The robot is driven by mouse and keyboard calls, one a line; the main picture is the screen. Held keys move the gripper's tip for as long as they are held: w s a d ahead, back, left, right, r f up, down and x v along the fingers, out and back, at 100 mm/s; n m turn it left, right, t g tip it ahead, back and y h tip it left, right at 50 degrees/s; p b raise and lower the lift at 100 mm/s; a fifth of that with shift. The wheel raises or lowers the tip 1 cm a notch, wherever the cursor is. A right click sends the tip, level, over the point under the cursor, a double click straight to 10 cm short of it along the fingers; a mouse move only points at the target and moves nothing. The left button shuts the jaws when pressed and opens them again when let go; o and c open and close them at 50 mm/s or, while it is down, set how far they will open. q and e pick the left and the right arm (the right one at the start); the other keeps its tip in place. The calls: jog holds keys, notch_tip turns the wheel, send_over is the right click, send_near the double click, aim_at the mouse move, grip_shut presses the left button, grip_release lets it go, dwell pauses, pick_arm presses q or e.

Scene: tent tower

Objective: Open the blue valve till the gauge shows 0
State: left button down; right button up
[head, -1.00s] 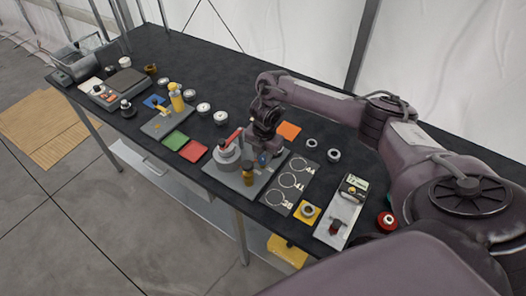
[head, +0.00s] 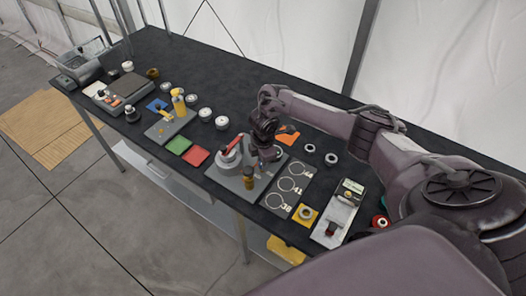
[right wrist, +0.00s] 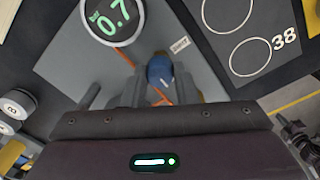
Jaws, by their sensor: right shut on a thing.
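The blue valve (right wrist: 160,68) shows between the fingertips of my right gripper (right wrist: 158,84) in the right wrist view. The gripper is shut on it. The round gauge (right wrist: 113,17) beyond it shows 0.7 in green digits and is cut off by the top edge. Both belong to a grey plate (right wrist: 75,62) with an orange line near the valve. In the head view my right gripper (head: 263,150) reaches down to this plate (head: 227,175), beside a grey round unit with a red lever (head: 231,144). The valve is mostly hidden there. My left gripper is not in view.
A board with numbered rings (head: 277,203) lies right of the plate. Green (head: 178,145) and red (head: 195,157) squares lie to its left. A brass-coloured post (head: 249,180) stands at the plate's front. The table's back is mostly clear.

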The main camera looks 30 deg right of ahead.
dwell(0.5)
jog(key=o, duration=1)
jog(key=shift+r, duration=0.15)
jog(key=shift+w+r, duration=0.1)
jog(key=shift+r, duration=0.25)
notch_tip(320, 180, up, 6)
jog(key=shift+f, duration=0.1)
jog(key=shift+s+r, duration=0.2)
jog(key=shift+r, duration=0.4)
jog(key=shift+f, duration=0.1)
